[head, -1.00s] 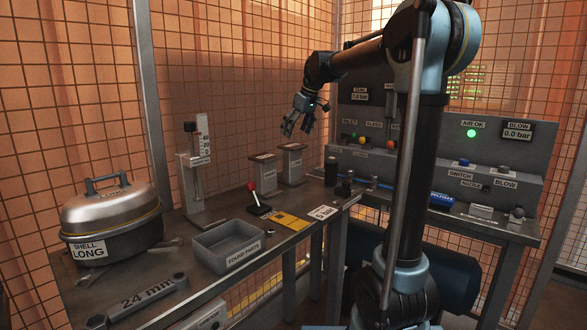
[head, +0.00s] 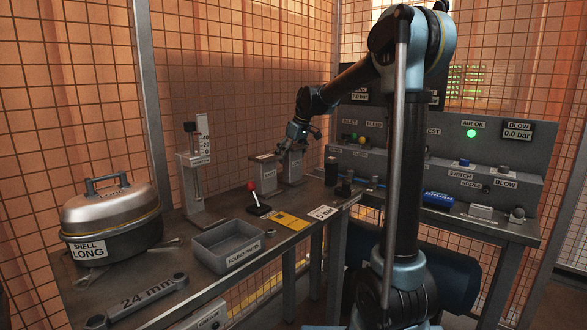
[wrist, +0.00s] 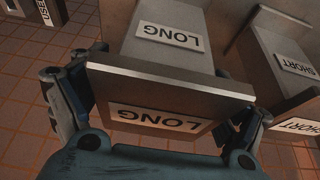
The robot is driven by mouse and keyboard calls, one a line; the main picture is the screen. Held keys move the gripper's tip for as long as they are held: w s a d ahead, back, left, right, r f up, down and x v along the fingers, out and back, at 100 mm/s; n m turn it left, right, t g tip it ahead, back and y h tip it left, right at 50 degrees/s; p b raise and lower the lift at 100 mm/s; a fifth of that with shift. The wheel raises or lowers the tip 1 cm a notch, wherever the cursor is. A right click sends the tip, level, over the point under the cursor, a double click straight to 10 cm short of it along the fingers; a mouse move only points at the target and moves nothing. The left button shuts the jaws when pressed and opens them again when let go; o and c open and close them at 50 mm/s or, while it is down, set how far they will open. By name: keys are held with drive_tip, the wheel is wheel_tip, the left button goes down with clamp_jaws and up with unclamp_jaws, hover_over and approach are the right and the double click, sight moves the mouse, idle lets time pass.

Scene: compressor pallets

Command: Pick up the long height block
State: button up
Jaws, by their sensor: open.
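The long height block (wrist: 165,60) is grey, with white LONG labels on two faces, and fills the middle of the wrist view. In the head view it (head: 292,169) stands upright on the bench, its upper part partly hidden by my gripper (head: 293,139). My gripper, also in the wrist view (wrist: 155,118), is open, with one finger on each side of the block's labelled top end. I cannot tell whether the fingers touch it. The short height block (wrist: 285,85), labelled SHORT, stands beside it; it is the left one in the head view (head: 263,176).
A red-knobbed lever (head: 259,205), a yellow card (head: 291,221) and a grey found-parts tray (head: 226,245) lie nearer on the bench. A height gauge (head: 195,178) stands left of the blocks. The wire mesh fence (head: 240,80) is close behind.

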drive_tip(key=c, duration=2)
drive_tip(key=shift+r, duration=0.15)
